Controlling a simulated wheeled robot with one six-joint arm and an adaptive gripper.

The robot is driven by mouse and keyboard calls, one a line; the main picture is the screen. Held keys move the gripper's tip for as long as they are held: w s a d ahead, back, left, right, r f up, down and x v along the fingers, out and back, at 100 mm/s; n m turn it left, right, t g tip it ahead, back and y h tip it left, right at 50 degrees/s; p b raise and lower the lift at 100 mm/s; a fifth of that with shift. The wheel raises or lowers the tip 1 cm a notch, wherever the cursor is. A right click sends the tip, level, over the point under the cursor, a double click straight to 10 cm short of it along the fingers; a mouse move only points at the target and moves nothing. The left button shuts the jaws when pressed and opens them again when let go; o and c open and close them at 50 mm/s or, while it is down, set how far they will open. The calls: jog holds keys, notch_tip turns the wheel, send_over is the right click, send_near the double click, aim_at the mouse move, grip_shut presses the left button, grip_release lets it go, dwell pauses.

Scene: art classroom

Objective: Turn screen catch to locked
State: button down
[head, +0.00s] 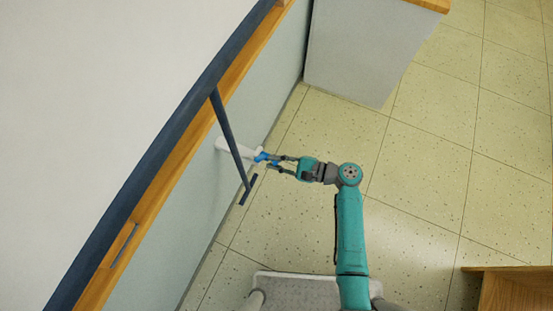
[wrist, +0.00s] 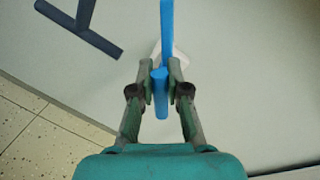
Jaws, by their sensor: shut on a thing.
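The screen catch shows a blue handle (head: 267,157) on a pale base (head: 234,147) fixed to the grey-green panel below the wooden ledge. In the wrist view the blue handle (wrist: 161,92) runs up the picture between the fingers, with the pale base (wrist: 178,55) partly hidden behind it. My gripper (head: 272,159) reaches the catch from the right. In the wrist view my gripper (wrist: 160,75) is shut on the blue handle, with a finger on each side. No lock marking is readable.
A dark T-shaped stand foot (head: 248,190) stands close beside the catch; it also shows in the wrist view (wrist: 85,30). A grey cabinet (head: 360,50) is at the top. A wooden piece of furniture (head: 510,290) is at lower right. Tiled floor (head: 430,180) is clear to the right.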

jog(key=n, duration=0.3)
jog(key=n+t+h, duration=0.1)
jog(key=shift+s+a+f+n, duration=0.15)
jog(key=shift+s+f+n, duration=0.2)
jog(key=shift+f+n, duration=0.05)
jog(key=n, duration=0.2)
jog(key=n+t, duration=0.1)
jog(key=n, duration=0.1)
jog(key=shift+s+f+h, duration=0.1)
jog(key=shift+f+h, duration=0.2)
jog(key=shift+f, duration=0.1)
jog(key=shift+n, duration=0.3)
jog(key=c, duration=1.1)
grip_release()
jog(key=shift+c, duration=0.2)
jog(key=v, duration=1.2)
jog(key=shift+f, duration=0.1)
